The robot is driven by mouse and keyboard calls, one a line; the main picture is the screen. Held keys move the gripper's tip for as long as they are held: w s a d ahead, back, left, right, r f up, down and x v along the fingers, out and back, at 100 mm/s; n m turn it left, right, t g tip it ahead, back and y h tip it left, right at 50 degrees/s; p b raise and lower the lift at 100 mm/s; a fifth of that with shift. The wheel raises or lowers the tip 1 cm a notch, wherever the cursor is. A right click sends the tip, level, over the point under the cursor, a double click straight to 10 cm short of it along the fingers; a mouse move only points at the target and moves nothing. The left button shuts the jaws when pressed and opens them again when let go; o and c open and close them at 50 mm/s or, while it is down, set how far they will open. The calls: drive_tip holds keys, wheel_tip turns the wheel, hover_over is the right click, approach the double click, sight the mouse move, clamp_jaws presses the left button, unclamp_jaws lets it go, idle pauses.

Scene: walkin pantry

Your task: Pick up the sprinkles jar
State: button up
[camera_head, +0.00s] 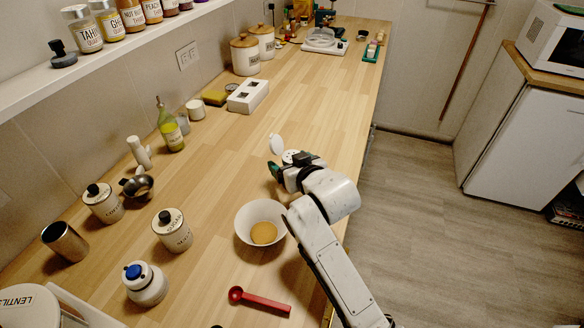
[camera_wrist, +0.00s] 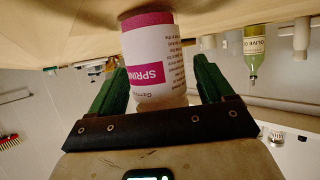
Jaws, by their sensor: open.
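The sprinkles jar (camera_wrist: 150,65) fills the middle of the wrist view, which is upside down. It has a white label with a magenta panel reading "SPRIN" and a pink band at its table end. My gripper (camera_wrist: 159,68) is open, with one green finger on each side of the jar and visible gaps between. The jar's other end is partly hidden by the gripper's dark bar. In the head view my gripper (camera_head: 277,172) is low over the counter, beyond the white bowl. A white perforated top (camera_head: 291,156) and raised white flap (camera_head: 276,144) beside it appear to be the jar's.
The white bowl (camera_head: 245,218) with yellow-brown contents stands close by my arm, and a red measuring spoon (camera_head: 262,300) lies nearer. An oil bottle (camera_head: 169,128), canisters (camera_head: 172,232) and a white block with holes (camera_head: 248,96) stand left.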

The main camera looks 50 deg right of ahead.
drive_tip(key=shift+w+d+f, duration=0.1)
drive_tip(key=shift+w+f, duration=0.05)
drive_tip(key=shift+w, duration=0.1)
drive_tip(key=shift+c, duration=0.2)
drive_tip(key=c, duration=1.1)
